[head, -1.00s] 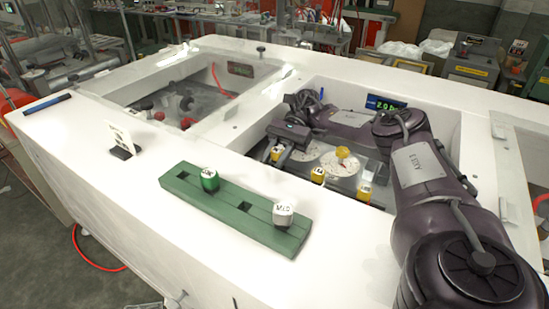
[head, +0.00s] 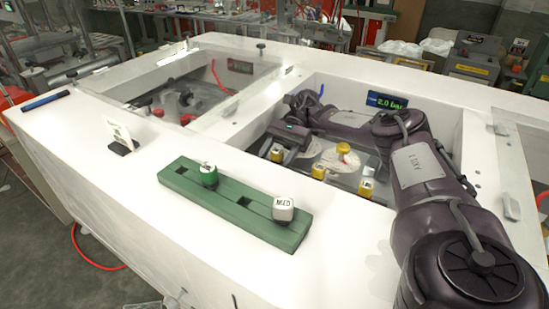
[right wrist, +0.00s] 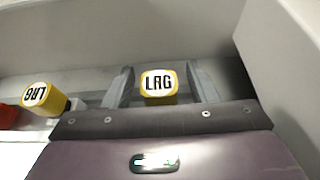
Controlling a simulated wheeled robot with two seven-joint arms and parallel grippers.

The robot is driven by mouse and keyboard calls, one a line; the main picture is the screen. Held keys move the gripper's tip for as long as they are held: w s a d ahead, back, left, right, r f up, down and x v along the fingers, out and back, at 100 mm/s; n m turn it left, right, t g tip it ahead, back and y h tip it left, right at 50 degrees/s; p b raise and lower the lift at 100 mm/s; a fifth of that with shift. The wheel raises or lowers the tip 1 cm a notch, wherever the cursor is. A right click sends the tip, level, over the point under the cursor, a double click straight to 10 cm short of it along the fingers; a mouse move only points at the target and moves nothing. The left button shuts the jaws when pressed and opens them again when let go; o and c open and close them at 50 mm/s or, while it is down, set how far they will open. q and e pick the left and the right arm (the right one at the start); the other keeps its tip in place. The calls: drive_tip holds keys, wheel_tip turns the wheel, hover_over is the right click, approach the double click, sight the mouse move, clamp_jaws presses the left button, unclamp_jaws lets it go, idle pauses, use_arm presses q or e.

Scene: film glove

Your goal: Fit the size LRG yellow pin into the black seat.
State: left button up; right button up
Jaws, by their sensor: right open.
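My right gripper (right wrist: 160,90) is open in the recess, one finger on each side of a yellow pin (right wrist: 159,84) marked LRG. In the head view this pin (head: 277,153) shows at the recess's left, by the gripper (head: 283,146). I cannot make out the black seat. My left gripper is out of view.
A green block (head: 225,207) on the white top holds a green pin (head: 208,174) and a white MED pin (head: 283,208), with square holes between. A card in a black stand (head: 120,140) is left of it. Recess walls surround my right gripper.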

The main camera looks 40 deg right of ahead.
sight(275, 153)
drive_tip(key=shift+r, duration=0.1)
wheel_tip(275, 153, up, 9)
drive_tip(key=shift+f, duration=0.1)
wheel_tip(275, 153, up, 11)
drive_tip(key=p, duration=0.3)
idle(0.5)
